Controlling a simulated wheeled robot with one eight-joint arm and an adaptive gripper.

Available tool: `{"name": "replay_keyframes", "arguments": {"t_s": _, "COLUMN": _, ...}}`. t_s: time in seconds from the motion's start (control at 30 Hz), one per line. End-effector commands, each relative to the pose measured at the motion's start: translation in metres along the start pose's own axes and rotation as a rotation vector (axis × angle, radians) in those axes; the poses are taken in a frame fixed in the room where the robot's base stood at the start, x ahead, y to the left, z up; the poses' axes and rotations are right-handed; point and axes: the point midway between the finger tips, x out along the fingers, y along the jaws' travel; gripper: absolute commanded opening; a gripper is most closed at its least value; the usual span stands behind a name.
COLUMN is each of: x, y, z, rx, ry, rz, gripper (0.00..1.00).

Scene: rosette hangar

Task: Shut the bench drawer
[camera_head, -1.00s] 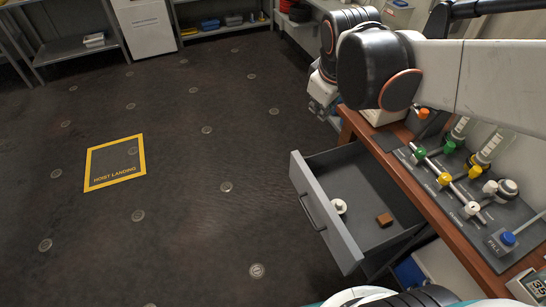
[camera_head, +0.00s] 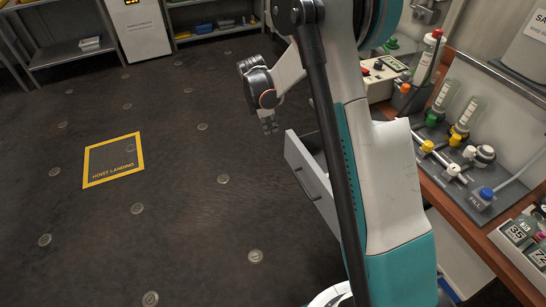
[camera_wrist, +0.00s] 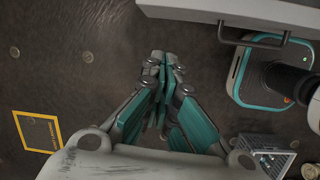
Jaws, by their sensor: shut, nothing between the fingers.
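The bench drawer (camera_head: 308,178) stands open, its grey front well out from the wooden bench (camera_head: 462,208). A dark bar handle (camera_head: 304,184) is on its front. My arm crosses in front of the drawer and hides most of its inside. My gripper (camera_head: 270,128) is beyond the far end of the drawer front, over the open floor side, apart from it. In the wrist view my gripper (camera_wrist: 165,60) is shut and empty, pointing away from the camera. The drawer front (camera_wrist: 200,11) and its handle (camera_wrist: 252,42) show at upper right, to the right of the fingertips.
The bench top carries a valve manifold (camera_head: 455,150), bottles and a beige box (camera_head: 380,78). Shelves (camera_head: 75,50) and a white cabinet (camera_head: 138,28) stand at the back. The dark floor left of the drawer is clear, with a yellow hoist landing square (camera_head: 113,160).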

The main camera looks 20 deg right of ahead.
Motion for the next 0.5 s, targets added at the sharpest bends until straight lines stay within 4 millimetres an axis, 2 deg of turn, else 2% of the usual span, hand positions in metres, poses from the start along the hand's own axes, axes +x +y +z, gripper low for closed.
{"name": "replay_keyframes", "arguments": {"t_s": 0.03, "x": 0.016, "y": 0.001, "z": -0.006, "rx": -0.036, "ry": -0.006, "rz": -0.013, "gripper": 0.0}}
{"name": "replay_keyframes", "arguments": {"t_s": 0.2, "x": 0.044, "y": -0.003, "z": -0.022, "rx": -0.129, "ry": -0.018, "rz": -0.041, "gripper": 0.0}}
{"name": "replay_keyframes", "arguments": {"t_s": 0.5, "x": 0.062, "y": -0.006, "z": -0.026, "rx": -0.154, "ry": -0.02, "rz": -0.047, "gripper": 0.0}}
